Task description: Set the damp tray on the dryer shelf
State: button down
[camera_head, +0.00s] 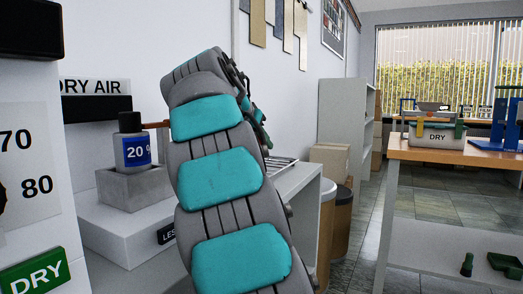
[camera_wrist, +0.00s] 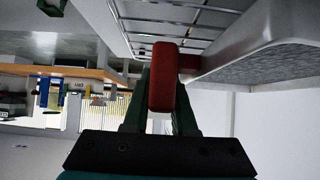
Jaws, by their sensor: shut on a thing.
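In the wrist view, my gripper (camera_wrist: 160,110) is shut on a red handle (camera_wrist: 161,75). A dark red stem runs right from the handle toward a shallow metal-rimmed piece (camera_wrist: 235,45) with a grey speckled face, which looks like the tray. Whether its surface is damp cannot be told. A wire rack (camera_wrist: 185,20) shows beyond the handle at the top, close to the tray; whether they touch is unclear. Part of a wire rack (camera_head: 281,162) shows on the white bench just right of my arm.
A white cabinet with a green DRY sign (camera_head: 35,273) stands at the near left. A bottle (camera_head: 134,150) sits in a grey block (camera_head: 133,187) beside my arm. A wooden table (camera_head: 440,152) with a DRY bin (camera_head: 436,137) stands right. Open floor lies between.

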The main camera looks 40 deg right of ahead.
jog(key=shift+w+d, duration=0.35)
jog(key=shift+w, duration=0.1)
jog(key=f, duration=0.1)
jog(key=f+b, duration=0.2)
jog(key=shift+w+d+f, duration=0.2)
jog(key=shift+w, duration=0.05)
jog(key=shift+f, duration=0.25)
jog(key=c, duration=0.7)
grip_release()
